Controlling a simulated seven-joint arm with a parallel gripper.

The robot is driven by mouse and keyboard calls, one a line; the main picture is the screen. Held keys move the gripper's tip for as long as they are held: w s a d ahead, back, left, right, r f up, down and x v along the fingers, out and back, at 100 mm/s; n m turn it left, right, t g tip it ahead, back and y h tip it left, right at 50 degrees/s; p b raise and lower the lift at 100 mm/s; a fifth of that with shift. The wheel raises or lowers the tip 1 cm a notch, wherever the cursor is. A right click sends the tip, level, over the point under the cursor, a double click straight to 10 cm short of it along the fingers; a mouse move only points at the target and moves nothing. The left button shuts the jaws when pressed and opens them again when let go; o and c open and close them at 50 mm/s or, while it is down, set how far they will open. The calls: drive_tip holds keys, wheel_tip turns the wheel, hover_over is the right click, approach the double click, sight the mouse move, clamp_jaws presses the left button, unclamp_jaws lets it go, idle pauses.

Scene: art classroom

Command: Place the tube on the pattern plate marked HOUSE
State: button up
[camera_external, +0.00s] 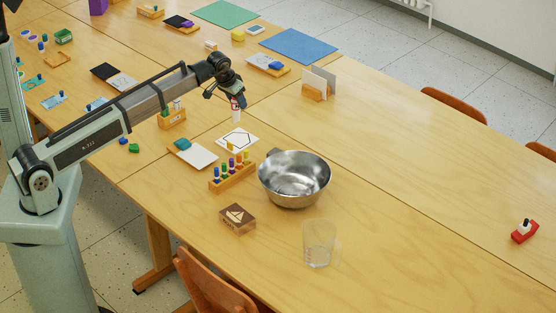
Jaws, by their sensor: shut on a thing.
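My gripper (236,103) is shut on a small whitish tube (236,117) with a reddish mark near its top. The tube hangs roughly upright just behind and above a white plate (237,141) with a black outline drawn on it. The outline looks house-like, but I cannot read any word on the plate. Whether the tube's lower end touches the table or plate, I cannot tell from this view. The gripper's fingers are small and partly hidden by the wrist.
A wooden rack (231,177) with several coloured pegs and a steel bowl (294,190) stand in front of the plate. A white card (196,155) with a teal item lies left. A wooden block (172,117) is behind. A clear jug (319,243) stands nearer. The right table is mostly clear.

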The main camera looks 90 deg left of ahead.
sight(239, 120)
drive_tip(key=shift+f, duration=3.9)
drive_tip(key=shift+f, duration=0.15)
drive_tip(key=o, duration=1.1)
drive_tip(key=shift+o, duration=0.2)
drive_tip(key=v, duration=1.2)
